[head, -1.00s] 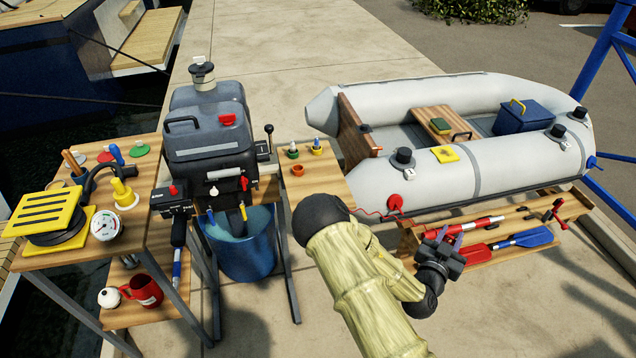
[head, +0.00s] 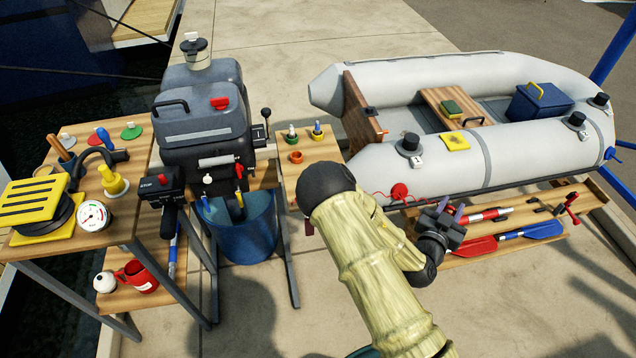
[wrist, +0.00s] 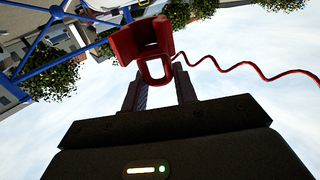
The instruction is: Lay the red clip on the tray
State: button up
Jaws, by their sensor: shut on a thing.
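The red clip (wrist: 150,48) shows in the wrist view at the tips of my gripper, with a coiled red cord running off to the right. My gripper (wrist: 160,90) is shut on it, and open sky lies behind. In the head view my gripper (head: 448,211) is in front of the grey inflatable boat, over the wooden bench with the paddles. The clip cannot be made out clearly there. I cannot tell which surface is the tray.
A wooden bench (head: 500,262) holds red and blue paddles. The grey boat (head: 440,165) lies behind it. An outboard motor (head: 205,125) stands above a blue bucket (head: 240,240). A small wooden shelf (head: 322,155) carries little cups. A crowded table (head: 125,215) stands at left.

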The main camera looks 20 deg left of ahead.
jog(key=w+a+r+n+y+b, duration=0.1)
jog(key=a+b, duration=0.1)
jog(key=a, duration=0.3)
jog(key=w+a+r+y+b, duration=0.1)
jog(key=w+a+b, duration=0.1)
jog(key=a, duration=0.4)
jog(key=s+a+r+n+y+b, duration=0.2)
jog(key=a+r, duration=0.4)
jog(key=a, duration=0.4)
jog(key=s+a+r+n+y+b, duration=0.2)
jog(key=a+r, duration=0.4)
jog(key=a, duration=0.4)
jog(key=y+b, duration=0.1)
jog(key=b, duration=0.1)
jog(key=shift+r+y+b, duration=0.2)
jog(key=shift+y+b, duration=0.1)
jog(key=shift+y, duration=0.1)
jog(key=shift+s+d+f+b, duration=0.1)
jog(key=shift+f+b, duration=1.1)
jog(key=shift+f, duration=3.85)
jog(key=shift+f, duration=0.1)
